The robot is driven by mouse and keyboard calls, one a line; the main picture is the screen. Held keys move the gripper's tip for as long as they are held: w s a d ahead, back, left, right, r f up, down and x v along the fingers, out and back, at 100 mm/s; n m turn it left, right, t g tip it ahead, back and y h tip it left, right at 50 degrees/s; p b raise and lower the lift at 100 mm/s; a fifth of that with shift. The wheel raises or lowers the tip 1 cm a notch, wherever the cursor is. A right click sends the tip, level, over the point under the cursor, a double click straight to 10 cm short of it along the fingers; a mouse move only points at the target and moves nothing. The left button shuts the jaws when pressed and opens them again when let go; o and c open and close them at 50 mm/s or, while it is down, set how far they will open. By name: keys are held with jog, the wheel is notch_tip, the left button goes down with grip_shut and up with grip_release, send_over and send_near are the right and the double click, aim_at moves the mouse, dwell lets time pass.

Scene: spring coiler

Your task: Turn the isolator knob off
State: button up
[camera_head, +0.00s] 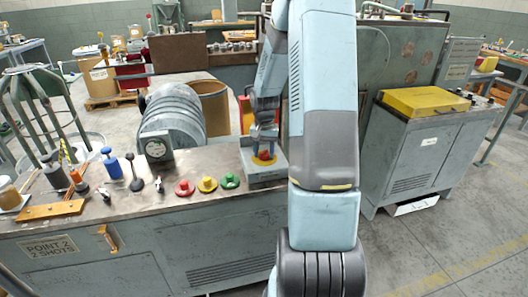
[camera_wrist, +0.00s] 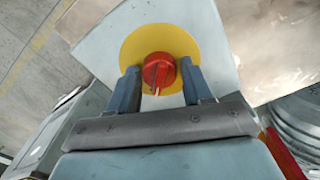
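The isolator knob (camera_wrist: 159,70) is red and round, with a dark slot line and a small pale mark, on a yellow disc (camera_wrist: 160,40). The disc sits on a light grey box. In the head view the knob (camera_head: 264,155) is at the right end of the grey bench, partly hidden by my gripper (camera_head: 264,146), which reaches down over it. In the wrist view my gripper's two blue-grey fingers (camera_wrist: 160,82) stand apart on the left and right of the knob. I cannot tell whether they touch it.
Red (camera_head: 185,188), yellow (camera_head: 208,185) and green (camera_head: 230,181) buttons sit on the bench left of the knob. A grey cabinet with a yellow top (camera_head: 425,102) stands right of my arm.

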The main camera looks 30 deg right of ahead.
jog(key=c, duration=0.7)
jog(key=shift+o, duration=0.2)
jog(key=shift+n, duration=0.3)
jog(key=n, duration=0.3)
jog(key=shift+n, duration=0.4)
jog(key=n, duration=0.4)
jog(key=shift+n, duration=0.3)
jog(key=n, duration=0.4)
jog(key=shift+n, duration=2.4)
